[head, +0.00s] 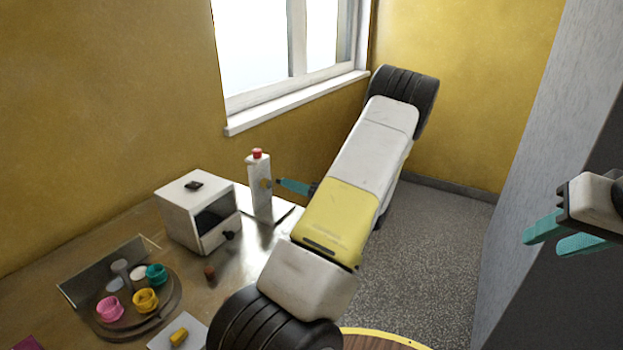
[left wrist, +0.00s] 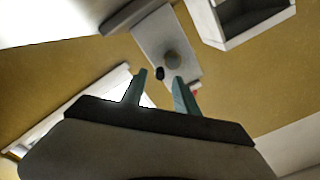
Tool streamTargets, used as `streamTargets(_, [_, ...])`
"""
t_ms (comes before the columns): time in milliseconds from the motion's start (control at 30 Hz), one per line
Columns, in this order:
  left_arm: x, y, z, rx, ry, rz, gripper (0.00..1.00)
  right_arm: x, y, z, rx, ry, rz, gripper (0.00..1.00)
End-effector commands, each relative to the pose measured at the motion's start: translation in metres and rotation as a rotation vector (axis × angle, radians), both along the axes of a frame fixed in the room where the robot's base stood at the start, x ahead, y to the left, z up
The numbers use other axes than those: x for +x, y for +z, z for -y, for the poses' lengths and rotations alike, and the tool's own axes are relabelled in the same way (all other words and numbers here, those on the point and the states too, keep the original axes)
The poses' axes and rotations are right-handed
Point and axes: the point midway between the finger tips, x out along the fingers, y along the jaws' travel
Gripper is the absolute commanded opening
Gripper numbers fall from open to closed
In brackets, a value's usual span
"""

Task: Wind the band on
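A white upright post (head: 258,200) with a red cap (head: 257,153) stands on the table, with a small round knob (head: 265,184) on its side. My left gripper (head: 292,187) is beside the post, fingers pointing at the knob. In the left wrist view its fingers (left wrist: 162,90) are apart with nothing between them; the post's face (left wrist: 158,42) and round knob (left wrist: 173,60) are beyond the tips. My right gripper (head: 560,236) is open and empty, high at the right, away from the table. I cannot make out which thing is the band.
A white box (head: 185,205) with a dark window and knob stands left of the post. A grey panel (head: 85,285), a small brown piece (head: 209,272) and a yellow block (head: 179,337) are nearby. The window wall is behind.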

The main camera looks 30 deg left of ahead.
Motion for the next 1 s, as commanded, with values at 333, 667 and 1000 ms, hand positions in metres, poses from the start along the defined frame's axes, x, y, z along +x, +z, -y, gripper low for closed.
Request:
streamTargets(333, [0.003, 0.0, -0.03, -0.001, -0.001, -0.001, 0.36, 0.0, 0.0, 0.0, 0.0, 0.0, 0.0, 0.36])
streamTargets(667, [0.003, 0.0, -0.03, -0.001, -0.001, -0.001, 0.13, 0.0, 0.0, 0.0, 0.0, 0.0, 0.0, 0.36])
streamTargets(1000, [0.003, 0.0, -0.029, 0.0, -0.001, -0.006, 0.0, 0.0, 0.0, 0.0, 0.0, 0.0, 0.0, 0.36])
